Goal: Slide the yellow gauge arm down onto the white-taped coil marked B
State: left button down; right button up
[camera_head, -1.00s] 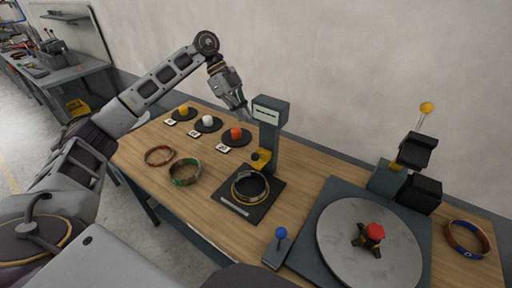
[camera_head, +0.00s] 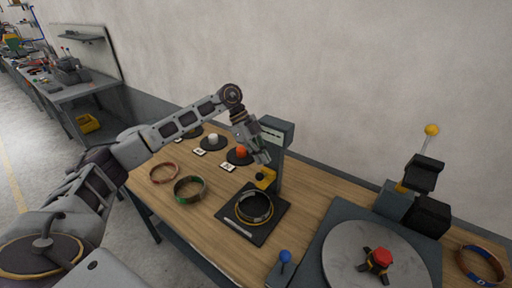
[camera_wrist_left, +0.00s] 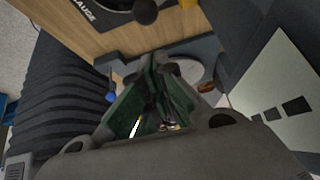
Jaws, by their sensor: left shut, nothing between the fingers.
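The gauge is a dark upright post (camera_head: 274,141) on a black base plate (camera_head: 233,223). Its yellow arm (camera_head: 265,176) sits low on the post, above the plate. A coil with pale bands (camera_head: 254,207) lies on the plate; I cannot read any letter on it. My left gripper (camera_head: 263,158) is shut and empty, at the post's left side just above the yellow arm. I cannot tell if it touches the arm. In the left wrist view the plate's lettered edge (camera_wrist_left: 88,10) shows at the top. My right gripper is not in view.
A red coil (camera_head: 164,173) and a green-marked coil (camera_head: 190,189) lie left of the gauge. Discs with coloured knobs stand behind. A blue-knobbed lever (camera_head: 285,256) and a round turntable (camera_head: 345,257) are at the right. A blue-marked coil (camera_head: 482,264) lies far right.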

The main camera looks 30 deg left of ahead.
aim_at(257, 174)
pick_arm(q)
notch_tip(257, 174, down, 3)
jog(key=shift+w+a+f, duration=0.1)
jog(key=shift+f, duration=0.65)
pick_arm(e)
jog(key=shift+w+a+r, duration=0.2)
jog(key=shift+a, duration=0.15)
pick_arm(q)
jog(key=shift+f, duration=0.1)
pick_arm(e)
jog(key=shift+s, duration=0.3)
pick_arm(q)
jog(key=shift+f, duration=0.35)
notch_tip(257, 174, down, 5)
jog(key=shift+f, duration=0.3)
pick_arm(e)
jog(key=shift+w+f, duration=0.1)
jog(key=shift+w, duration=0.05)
pick_arm(q)
jog(key=shift+f, duration=0.1)
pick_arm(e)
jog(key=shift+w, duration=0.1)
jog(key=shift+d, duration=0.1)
